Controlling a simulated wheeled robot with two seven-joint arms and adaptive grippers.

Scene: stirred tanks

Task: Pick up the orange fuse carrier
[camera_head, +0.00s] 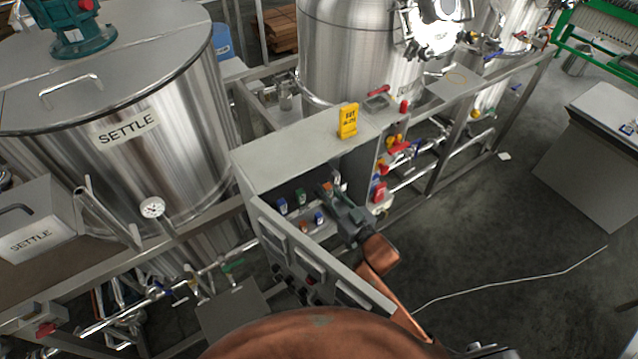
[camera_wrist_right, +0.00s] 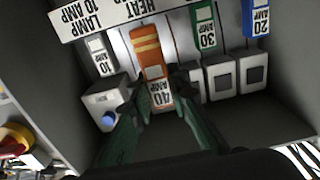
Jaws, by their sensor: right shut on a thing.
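The orange fuse carrier (camera_wrist_right: 148,48) shows in the right wrist view, striped, with a white 40 AMP label at its near end. My right gripper (camera_wrist_right: 160,92) is shut on that end, one dark green finger on each side. In the head view my right gripper (camera_head: 333,195) reaches into the open grey cabinet (camera_head: 290,150), with a bit of the orange carrier (camera_head: 328,186) at its tip. The fingers hide part of the carrier, and I cannot tell whether it is seated in its slot. My left gripper is not in view.
A green carrier (camera_wrist_right: 203,25), a blue carrier (camera_wrist_right: 256,18) and a grey 10 AMP carrier (camera_wrist_right: 100,55) stand beside the orange one. White blocks (camera_wrist_right: 219,77) lie below. The cabinet's open door (camera_head: 315,268) stands close to my arm. A yellow tag (camera_head: 348,120) is on the cabinet top.

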